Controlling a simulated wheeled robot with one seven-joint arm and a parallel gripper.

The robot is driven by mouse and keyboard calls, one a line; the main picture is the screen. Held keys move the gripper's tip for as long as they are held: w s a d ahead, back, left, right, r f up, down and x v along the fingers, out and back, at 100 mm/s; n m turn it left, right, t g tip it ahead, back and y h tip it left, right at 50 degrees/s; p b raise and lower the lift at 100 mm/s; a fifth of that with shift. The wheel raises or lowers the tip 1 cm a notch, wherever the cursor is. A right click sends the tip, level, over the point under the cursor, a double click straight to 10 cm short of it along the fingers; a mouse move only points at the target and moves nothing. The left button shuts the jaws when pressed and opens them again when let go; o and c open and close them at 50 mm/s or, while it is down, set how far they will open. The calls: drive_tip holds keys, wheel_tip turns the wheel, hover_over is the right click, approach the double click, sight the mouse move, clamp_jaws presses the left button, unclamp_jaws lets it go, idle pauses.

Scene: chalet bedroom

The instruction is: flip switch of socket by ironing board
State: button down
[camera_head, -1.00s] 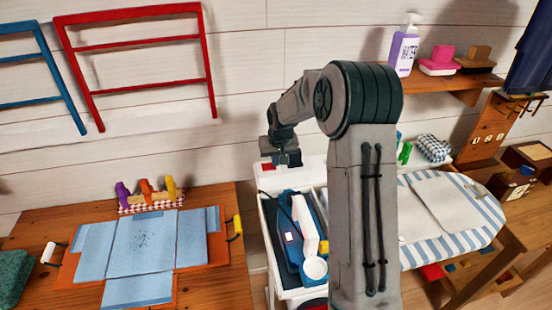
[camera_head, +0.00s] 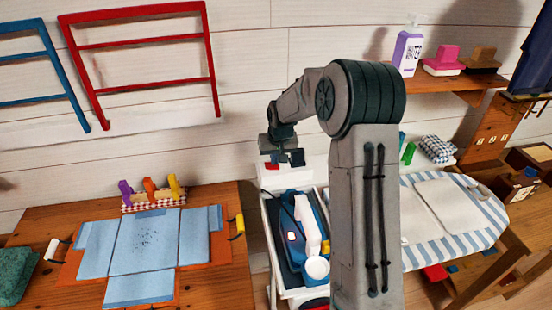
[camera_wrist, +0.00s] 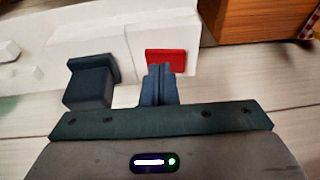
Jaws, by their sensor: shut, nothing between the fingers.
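The socket is a white block (camera_wrist: 120,48) with a red switch (camera_wrist: 165,60) and a dark plug (camera_wrist: 90,85) beside it. In the head view the red switch (camera_head: 271,165) shows on the white socket (camera_head: 310,172), behind the trolley with the iron. My gripper (camera_wrist: 158,68) is shut and empty. Its fingertips overlap the near edge of the red switch in the wrist view; whether they touch it I cannot tell. In the head view my gripper's fingers are small and hard to make out. The striped ironing board (camera_head: 440,250) stands to the right, partly behind my arm.
A blue and white iron (camera_head: 310,235) with a small glowing light lies in the white trolley (camera_head: 272,240) below. A shelf (camera_head: 450,85) with a bottle (camera_head: 407,52) is at upper right.

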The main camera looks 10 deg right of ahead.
drive_tip(key=shift+d+r+p, duration=0.1)
drive_tip(key=shift+r+p, duration=0.25)
drive_tip(key=shift+r, duration=0.2)
drive_tip(key=w+d+v, duration=0.1)
drive_tip(key=d+v, duration=0.1)
drive_tip(key=v, duration=1)
drive_tip(key=shift+r, duration=0.35)
drive_tip(key=shift+s, duration=0.15)
